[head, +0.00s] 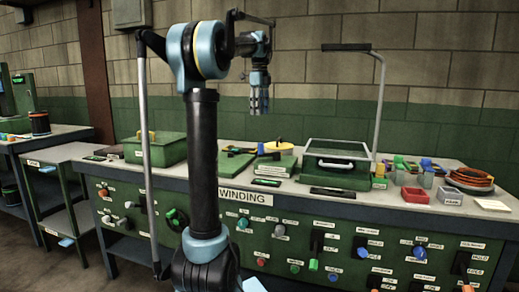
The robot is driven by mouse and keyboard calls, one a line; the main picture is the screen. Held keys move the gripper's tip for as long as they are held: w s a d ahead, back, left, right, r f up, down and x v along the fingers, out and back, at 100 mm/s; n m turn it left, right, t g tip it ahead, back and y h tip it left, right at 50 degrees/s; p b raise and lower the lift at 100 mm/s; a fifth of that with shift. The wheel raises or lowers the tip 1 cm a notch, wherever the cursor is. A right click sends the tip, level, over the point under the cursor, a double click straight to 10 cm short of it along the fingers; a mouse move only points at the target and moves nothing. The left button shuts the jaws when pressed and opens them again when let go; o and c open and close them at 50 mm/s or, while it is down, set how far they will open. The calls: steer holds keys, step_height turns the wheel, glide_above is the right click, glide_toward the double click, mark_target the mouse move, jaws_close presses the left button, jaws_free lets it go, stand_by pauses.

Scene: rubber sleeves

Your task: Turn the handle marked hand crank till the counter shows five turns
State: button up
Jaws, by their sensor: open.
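My gripper (259,106) hangs pointing down in the air above the bench, well above and apart from everything on it. It is open, with nothing seen between its fingers. The green front panel of the bench carries several knobs and handles with small white labels. The labels are too small to read, so I cannot tell which one says hand crank. A green and black round control (177,219) is left of my arm. A small dark display (267,183) lies on the bench; its figures are unreadable.
The grey bench top (372,197) is crowded. It holds a green box (155,149), a clear-lidded green case (338,165), a red bin (413,194) and stacked rings (470,179). A lamp post (380,100) rises behind. My arm hides part of the panel.

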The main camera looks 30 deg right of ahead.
glide_toward(261, 154)
steer(key=f, duration=0.2)
steer(key=w+f, duration=0.1)
steer(key=f, duration=0.3)
steer(key=shift+w+d+f, duration=0.15)
steer(key=shift+d+f, duration=0.15)
steer(key=shift+f, duration=0.05)
steer(key=shift+c, duration=0.3)
jaws_close()
